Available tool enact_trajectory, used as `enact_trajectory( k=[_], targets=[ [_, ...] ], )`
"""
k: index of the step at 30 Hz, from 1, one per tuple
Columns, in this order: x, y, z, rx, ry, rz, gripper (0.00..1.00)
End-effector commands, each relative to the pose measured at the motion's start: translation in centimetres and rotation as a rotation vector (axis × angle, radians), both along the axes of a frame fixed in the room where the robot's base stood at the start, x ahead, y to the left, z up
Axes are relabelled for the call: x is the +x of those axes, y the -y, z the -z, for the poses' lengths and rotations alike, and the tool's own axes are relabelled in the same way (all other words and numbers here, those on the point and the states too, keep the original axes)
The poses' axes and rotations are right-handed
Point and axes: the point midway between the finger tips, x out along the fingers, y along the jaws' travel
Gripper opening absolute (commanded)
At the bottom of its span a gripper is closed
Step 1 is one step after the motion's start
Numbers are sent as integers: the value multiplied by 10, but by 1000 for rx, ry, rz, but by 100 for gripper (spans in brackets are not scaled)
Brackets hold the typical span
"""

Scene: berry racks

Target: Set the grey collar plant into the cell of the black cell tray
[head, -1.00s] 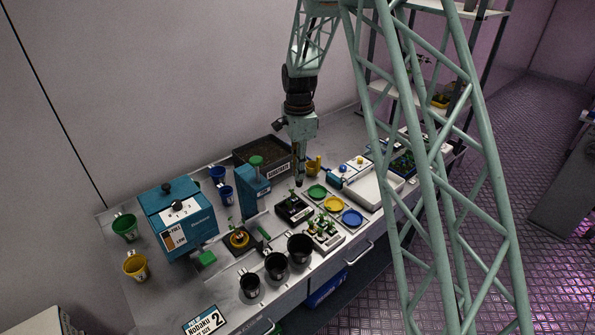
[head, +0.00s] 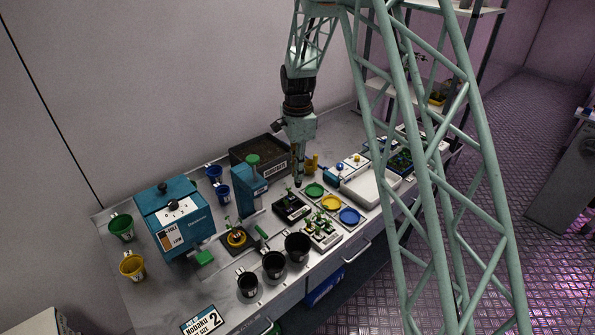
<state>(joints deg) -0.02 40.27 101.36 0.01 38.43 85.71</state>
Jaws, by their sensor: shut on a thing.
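The black cell tray (head: 302,216) is a small dark square block near the middle of the bench. My gripper (head: 298,183) points down just above its back edge. A small green plant (head: 289,189) shows at the fingertips, over the tray, and the jaws appear shut on it. Its collar is too small to make out, and I cannot tell whether its base touches the cell. Several other seedlings stand in a pale tray (head: 334,241) just in front and to the right.
Green (head: 314,190), yellow (head: 331,203) and blue (head: 350,216) discs lie right of the cell tray. A teal upright device (head: 250,188) stands left. Black pots (head: 297,246) line the front. A dark soil bin (head: 246,153) is behind.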

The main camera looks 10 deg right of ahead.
Motion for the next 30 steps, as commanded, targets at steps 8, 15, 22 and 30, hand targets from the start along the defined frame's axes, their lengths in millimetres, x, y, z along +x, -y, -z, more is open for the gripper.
enact_trajectory(
  k=[8, 15, 22, 30],
  targets=[
    [0, 0, 15, 0, 0, 0, 0],
    [0, 0, 27, 0, -1, 0, 0],
    [0, 0, 37, 0, -1, 0, 0],
    [0, 0, 50, 0, 0, 0, 0]
  ],
)
